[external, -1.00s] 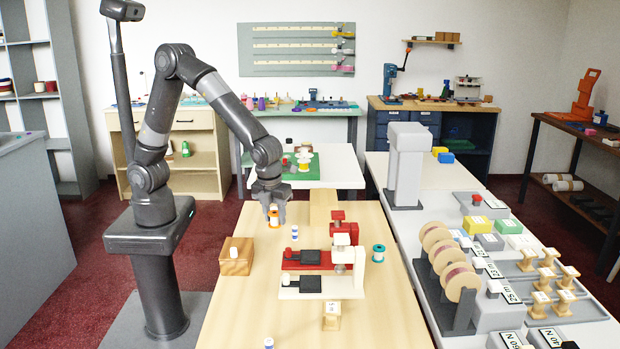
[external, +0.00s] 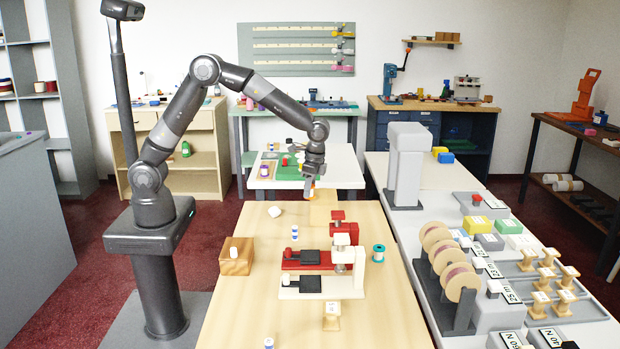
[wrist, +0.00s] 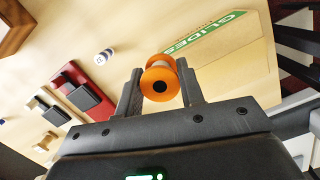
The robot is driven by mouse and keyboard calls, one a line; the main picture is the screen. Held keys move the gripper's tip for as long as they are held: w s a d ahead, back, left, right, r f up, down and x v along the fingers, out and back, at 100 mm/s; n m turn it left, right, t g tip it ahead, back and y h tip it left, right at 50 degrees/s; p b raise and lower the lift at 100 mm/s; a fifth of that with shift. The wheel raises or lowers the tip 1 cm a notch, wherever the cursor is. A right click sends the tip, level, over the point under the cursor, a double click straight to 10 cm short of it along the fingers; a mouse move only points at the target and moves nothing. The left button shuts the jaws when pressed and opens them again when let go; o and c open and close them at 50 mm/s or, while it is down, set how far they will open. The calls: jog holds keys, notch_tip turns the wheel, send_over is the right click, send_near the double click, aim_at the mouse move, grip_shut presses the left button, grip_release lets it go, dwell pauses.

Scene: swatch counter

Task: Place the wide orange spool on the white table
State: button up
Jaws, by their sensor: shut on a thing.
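The orange spool, with orange flanges and a pale middle, shows in the wrist view (wrist: 150,90) between the two fingers of my gripper (wrist: 162,82). In the external view my gripper (external: 311,186) is shut on it, and a little orange of the spool (external: 311,193) shows below the fingers. It is held in the air near the far end of the wooden table (external: 240,320), by the near edge of the white table (external: 345,172). The white table's right part is bare; its left part carries a green mat (external: 285,172) with small items.
Blue-white spools (external: 295,232), a teal spool (external: 378,253), a wooden block (external: 236,256) and a red and white machine (external: 344,240) stand there too. A grey column (external: 405,165) rises right of the white table.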

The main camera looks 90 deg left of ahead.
jog(key=shift+a, duration=0.1)
dwell(0.3)
jog(key=w+a+n, duration=0.1)
jog(key=a+n, duration=0.1)
jog(key=n, duration=0.1)
jog(key=w+a+n+h, duration=0.1)
jog(key=a+n, duration=0.1)
jog(key=n, duration=0.1)
jog(key=w+a+n, duration=0.1)
jog(key=a+n, duration=0.2)
jog(key=n, duration=0.1)
jog(key=shift+w+a+r+h, duration=0.1)
jog(key=shift+w+r+h, duration=0.2)
jog(key=shift+r, duration=0.1)
jog(key=w+a+r+n+t+y, duration=0.1)
jog(key=w+a+r+n+t, duration=0.1)
jog(key=a+n, duration=1.15)
jog(key=w+a+r+n+t, duration=0.2)
jog(key=a+n, duration=0.9)
jog(key=n, duration=0.5)
jog(key=a+f, duration=0.2)
jog(key=a, duration=0.1)
jog(key=a+f, duration=0.2)
jog(key=a, duration=0.2)
jog(key=a+f, duration=0.2)
jog(key=a, duration=0.2)
jog(key=shift+f, duration=2.3)
